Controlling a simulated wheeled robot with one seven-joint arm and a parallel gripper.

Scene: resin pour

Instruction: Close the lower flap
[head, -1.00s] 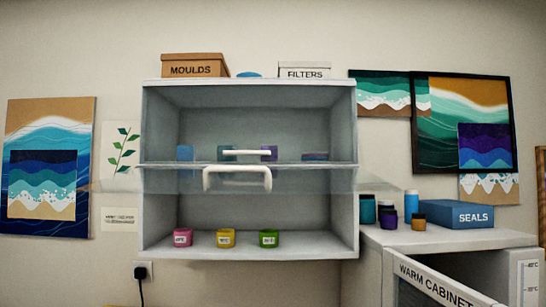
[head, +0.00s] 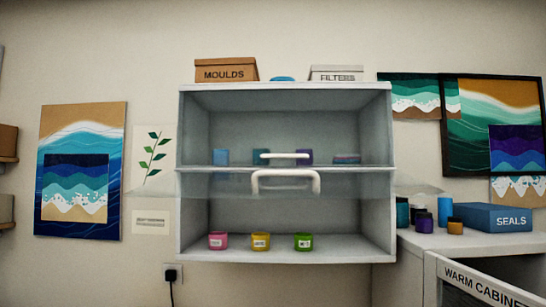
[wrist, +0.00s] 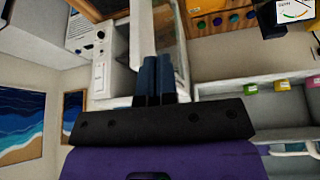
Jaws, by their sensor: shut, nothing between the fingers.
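The wall cabinet (head: 384,150) has two compartments. The lower flap (head: 225,184) is a clear panel standing out from the cabinet at middle-shelf height, raised open, with a white handle (head: 285,182) on its front edge. The lower compartment is uncovered. Another white handle (head: 285,155) shows just above, in front of the upper compartment; the upper panel's position is hard to tell. My gripper (wrist: 158,62) shows only in the wrist view, its dark fingers together and empty. There, part of the cabinet with jars lies to its right, apart from the fingers.
The warm cabinet (head: 480,285) is at lower right, with a blue SEALS box (head: 490,217) and several small containers on top.

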